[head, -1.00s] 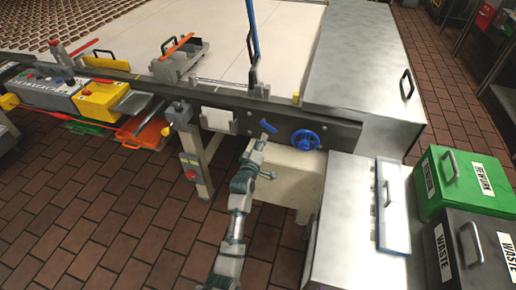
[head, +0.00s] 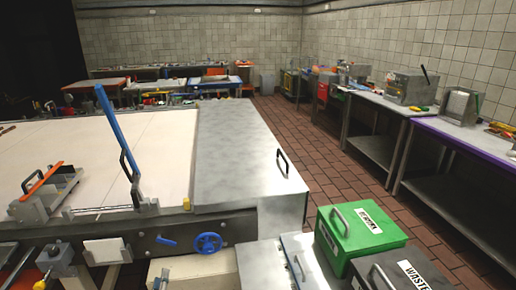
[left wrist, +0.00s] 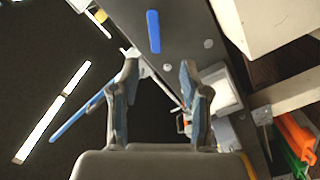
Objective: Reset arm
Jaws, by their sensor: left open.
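My right gripper is in neither view.
A blue handwheel (head: 208,243) sits on the rail, with a tall blue lever (head: 117,127) behind. A green bin (head: 360,239) and a dark waste bin (head: 405,270) stand at the right. Benches (head: 463,136) line the right wall; the tiled aisle between is clear.

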